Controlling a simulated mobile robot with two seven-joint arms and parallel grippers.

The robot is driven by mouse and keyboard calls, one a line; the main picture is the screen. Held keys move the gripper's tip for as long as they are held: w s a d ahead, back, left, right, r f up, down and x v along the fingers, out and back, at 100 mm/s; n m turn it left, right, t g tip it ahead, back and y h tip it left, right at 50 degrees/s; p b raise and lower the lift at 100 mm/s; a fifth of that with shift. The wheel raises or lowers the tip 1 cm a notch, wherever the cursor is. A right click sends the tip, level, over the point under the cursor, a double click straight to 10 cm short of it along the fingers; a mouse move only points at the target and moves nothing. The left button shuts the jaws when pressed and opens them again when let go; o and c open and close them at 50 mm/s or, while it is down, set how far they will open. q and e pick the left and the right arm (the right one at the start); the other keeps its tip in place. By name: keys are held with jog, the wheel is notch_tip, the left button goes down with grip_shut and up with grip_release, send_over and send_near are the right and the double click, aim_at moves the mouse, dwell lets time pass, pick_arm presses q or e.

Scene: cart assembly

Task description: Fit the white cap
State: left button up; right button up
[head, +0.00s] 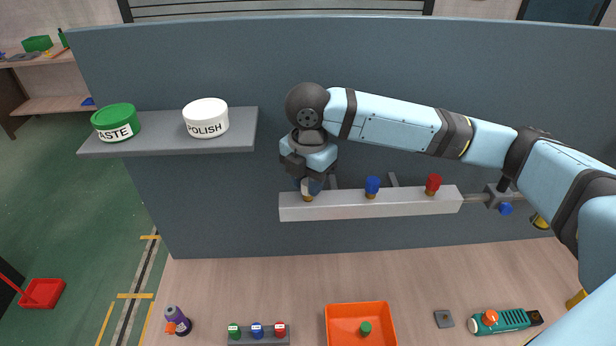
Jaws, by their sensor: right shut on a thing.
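My right gripper (309,182) points down at the left end of a silver bar (335,208) fixed along the grey wall. It is shut on the white cap (307,187), which shows only as a small pale patch between the fingers. A brass fitting (307,198) shows directly below the cap on the bar. I cannot tell whether the cap touches it or is seated. A blue cap (372,185) and a red cap (433,183) stand upright on the same bar, further right. My left gripper is not in view.
A grey shelf (165,148) at left holds a green WASTE tub (116,122) and a white POLISH tub (206,118).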

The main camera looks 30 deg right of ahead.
jog(key=shift+f, duration=0.2)
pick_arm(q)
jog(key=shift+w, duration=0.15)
pick_arm(e)
jog(key=o, duration=1)
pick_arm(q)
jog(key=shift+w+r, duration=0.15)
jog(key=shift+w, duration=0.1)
pick_arm(e)
jog(key=shift+r, duration=0.2)
pick_arm(q)
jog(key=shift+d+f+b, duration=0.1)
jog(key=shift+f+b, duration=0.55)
jog(key=shift+b, duration=0.25)
pick_arm(e)
notch_tip(320, 180, up, 13)
jog(key=shift+r, duration=0.2)
